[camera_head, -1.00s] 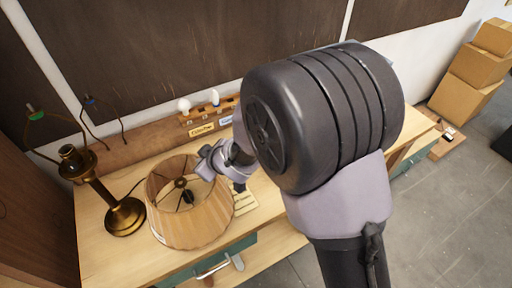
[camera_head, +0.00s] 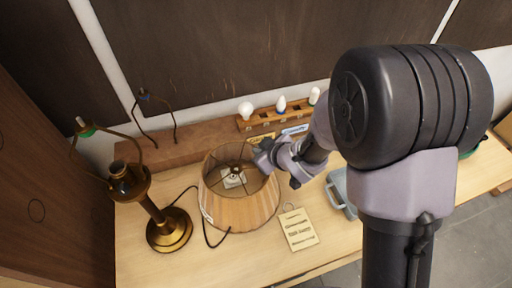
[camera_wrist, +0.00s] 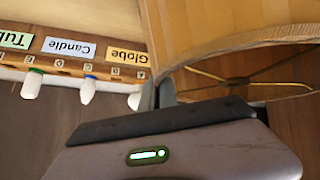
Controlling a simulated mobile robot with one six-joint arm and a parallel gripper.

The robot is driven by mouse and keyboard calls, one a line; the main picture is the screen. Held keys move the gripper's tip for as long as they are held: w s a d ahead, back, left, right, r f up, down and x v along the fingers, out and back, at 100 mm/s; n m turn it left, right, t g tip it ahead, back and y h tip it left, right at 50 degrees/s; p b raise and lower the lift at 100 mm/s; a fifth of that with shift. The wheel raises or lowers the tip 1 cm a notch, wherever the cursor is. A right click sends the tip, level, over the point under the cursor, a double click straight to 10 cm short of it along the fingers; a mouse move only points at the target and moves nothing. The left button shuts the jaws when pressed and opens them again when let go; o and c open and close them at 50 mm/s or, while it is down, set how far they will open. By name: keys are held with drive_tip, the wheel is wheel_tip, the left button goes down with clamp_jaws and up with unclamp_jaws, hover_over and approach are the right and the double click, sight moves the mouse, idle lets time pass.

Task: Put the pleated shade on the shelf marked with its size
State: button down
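The pleated tan shade (camera_head: 240,211) is upright over the bench, beside the brass lamp, its wire spider showing in the open top. Whether it touches the bench is unclear. My gripper (camera_head: 262,158) is at the shade's back right rim. In the wrist view, my gripper's fingers (camera_wrist: 157,94) are close together with the shade's rim (camera_wrist: 240,40) running between them, and they look shut on it. No size-marked shelf is in view.
The brass lamp (camera_head: 170,231) stands left of the shade, with a dark cord on the bench. A written card (camera_head: 298,228) lies to the right, near a grey-blue case (camera_head: 341,192). A bulb rack (camera_head: 268,119) with Globe, Candle and Tube labels is behind.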

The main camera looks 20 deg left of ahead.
drive_tip(key=shift+a, duration=0.15)
drive_tip(key=shift+d, duration=0.45)
drive_tip(key=c, duration=1.6)
unclamp_jaws()
drive_tip(key=shift+a, duration=0.15)
